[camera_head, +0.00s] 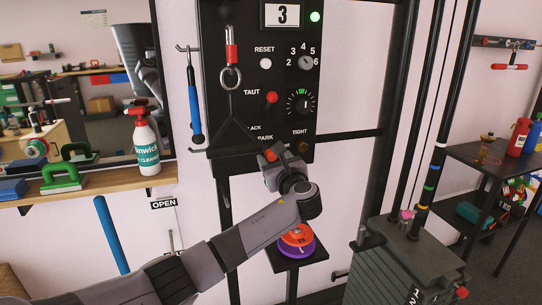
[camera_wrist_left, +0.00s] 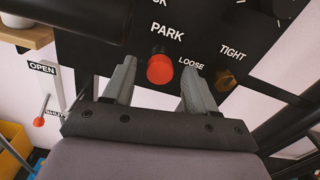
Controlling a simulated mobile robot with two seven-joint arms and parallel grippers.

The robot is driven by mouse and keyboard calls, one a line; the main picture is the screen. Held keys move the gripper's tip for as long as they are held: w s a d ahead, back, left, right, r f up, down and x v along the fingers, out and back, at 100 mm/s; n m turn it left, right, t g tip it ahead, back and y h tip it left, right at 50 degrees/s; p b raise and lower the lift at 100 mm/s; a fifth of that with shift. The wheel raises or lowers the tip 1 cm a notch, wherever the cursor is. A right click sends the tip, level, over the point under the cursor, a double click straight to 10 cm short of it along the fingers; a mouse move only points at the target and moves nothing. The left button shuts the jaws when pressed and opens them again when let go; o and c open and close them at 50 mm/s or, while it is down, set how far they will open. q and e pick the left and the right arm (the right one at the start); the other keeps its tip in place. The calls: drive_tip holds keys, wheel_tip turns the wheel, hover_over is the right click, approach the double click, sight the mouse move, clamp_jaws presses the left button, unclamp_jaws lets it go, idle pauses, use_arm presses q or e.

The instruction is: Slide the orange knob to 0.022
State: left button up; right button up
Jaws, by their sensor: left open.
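An orange-red knob (camera_head: 270,155) sits at the lower edge of the black panel (camera_head: 230,100), below the word PARK. In the left wrist view the knob (camera_wrist_left: 160,69) is round and lies between the two fingertips, left of the word LOOSE. My left gripper (camera_head: 276,164) is open around it; a gap shows on the knob's right, and contact on the left is unclear. A small brownish-orange knob (camera_head: 303,146) sits below TIGHT. A red knob (camera_head: 271,97) is higher up beside TAUT. My right gripper is not in view.
A small shelf (camera_head: 300,262) with orange and purple discs (camera_head: 297,238) is below my arm. A weight stack (camera_head: 400,265) stands to the right; a spray bottle (camera_head: 146,145) stands on the left shelf.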

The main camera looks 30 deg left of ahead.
sight(272, 157)
use_arm(q)
drive_tip(key=shift+v, duration=1.9)
drive_tip(key=shift+f, duration=0.1)
drive_tip(key=s+d+f+n+h, duration=0.2)
drive_tip(key=s+d+f+h, duration=0.15)
drive_tip(key=f, duration=0.55)
drive_tip(key=s+d+f+n+g+h, duration=0.1)
drive_tip(key=s+d+f+n+h, duration=0.3)
drive_tip(key=f, duration=0.5)
drive_tip(key=s+d+f+n+h, duration=0.1)
drive_tip(key=s+d+f+h, duration=0.3)
drive_tip(key=f, duration=0.5)
drive_tip(key=s+f+n+h, duration=0.2)
drive_tip(key=s+n, duration=0.5)
drive_tip(key=s, duration=0.4)
drive_tip(key=s+d+f+n+h, duration=0.1)
drive_tip(key=s+f+n+h, duration=0.1)
drive_tip(key=s+n, duration=0.6)
drive_tip(key=shift+s+d+f+p, duration=0.2)
drive_tip(key=shift+s+f+p, duration=0.3)
drive_tip(key=shift+s, duration=1.1)
